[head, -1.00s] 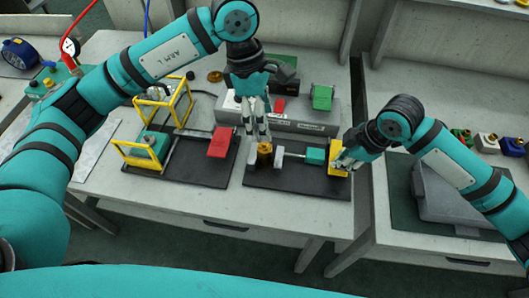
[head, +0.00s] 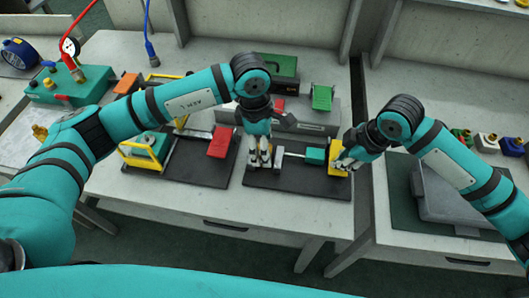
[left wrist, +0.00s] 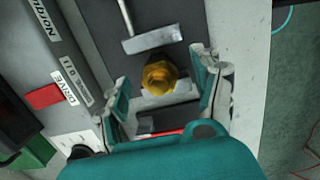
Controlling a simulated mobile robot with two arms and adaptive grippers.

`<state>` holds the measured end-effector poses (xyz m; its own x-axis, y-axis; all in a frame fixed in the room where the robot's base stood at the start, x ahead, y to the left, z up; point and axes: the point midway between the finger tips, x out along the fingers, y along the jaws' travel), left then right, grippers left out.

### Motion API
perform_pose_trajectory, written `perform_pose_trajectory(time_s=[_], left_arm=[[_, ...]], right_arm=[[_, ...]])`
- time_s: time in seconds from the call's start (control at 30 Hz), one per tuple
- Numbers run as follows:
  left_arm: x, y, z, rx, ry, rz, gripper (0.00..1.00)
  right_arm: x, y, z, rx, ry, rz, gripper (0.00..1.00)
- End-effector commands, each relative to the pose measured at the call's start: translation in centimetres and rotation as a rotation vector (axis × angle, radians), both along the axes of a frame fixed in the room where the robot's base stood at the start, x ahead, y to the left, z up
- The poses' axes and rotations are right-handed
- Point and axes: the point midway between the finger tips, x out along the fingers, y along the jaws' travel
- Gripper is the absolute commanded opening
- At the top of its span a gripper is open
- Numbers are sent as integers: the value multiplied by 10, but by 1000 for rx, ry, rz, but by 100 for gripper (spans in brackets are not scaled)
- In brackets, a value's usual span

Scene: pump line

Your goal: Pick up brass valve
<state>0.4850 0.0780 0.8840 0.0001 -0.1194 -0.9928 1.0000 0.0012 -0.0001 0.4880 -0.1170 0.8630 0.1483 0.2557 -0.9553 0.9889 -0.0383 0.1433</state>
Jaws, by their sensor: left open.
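The brass valve (left wrist: 159,76), a gold piece with a hexagonal top, sits in a grey holder in the left wrist view. It lies between the two spread fingers of my left gripper (left wrist: 165,92), which is open, with a gap on each side. In the head view my left gripper (head: 260,156) points down over the left end of the black fixture plate (head: 290,184) and largely hides the valve. My right gripper (head: 343,162) is at the yellow block (head: 338,170) at the plate's right end. Whether its fingers grip the block is unclear.
A metal rod with a green block (head: 315,156) lies right of my left gripper. A second plate with a red block (head: 219,142) and yellow frame (head: 139,158) stands left. A grey unit (head: 312,129) is behind. The bench front is clear.

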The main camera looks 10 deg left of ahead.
Motion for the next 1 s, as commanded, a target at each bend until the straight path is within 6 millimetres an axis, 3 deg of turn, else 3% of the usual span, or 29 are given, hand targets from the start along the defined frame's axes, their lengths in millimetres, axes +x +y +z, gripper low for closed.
perform_pose_trajectory(time_s=[0.27,0.8,1.0], left_arm=[[0,-1,-9,-1,-1,-2,66],[0,-2,-8,-1,-1,-1,0],[0,-2,-8,-2,-2,-2,0]], right_arm=[[0,-1,-1,-2,1,-1,0],[0,-1,-1,-2,1,-1,0],[0,-1,-1,-2,1,-1,0]])
